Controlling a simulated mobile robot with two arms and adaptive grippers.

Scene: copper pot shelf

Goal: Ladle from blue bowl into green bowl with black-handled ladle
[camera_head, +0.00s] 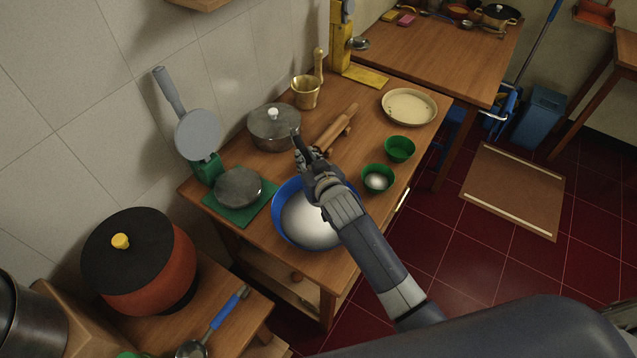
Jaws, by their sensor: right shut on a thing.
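The blue bowl (278,203) stands on the wooden table and holds a white mass (305,222). My right arm crosses over its right side. My right gripper (306,158) is above the bowl's far side, shut on the black handle (295,139), whose end sticks up past the fingers. The ladle's head is hidden behind my gripper and arm. A green bowl (367,186) with white contents stands right of the blue bowl. A second green bowl (400,147), apparently empty, stands behind it. My left gripper is not in view.
A rolling pin (335,128), a lidded grey pot (273,127) and a brass mortar (306,93) stand behind the blue bowl. A cream dish (409,106) is farther right. A blue-handled ladle (226,311) lies on the near-left table beside a red pot (150,283).

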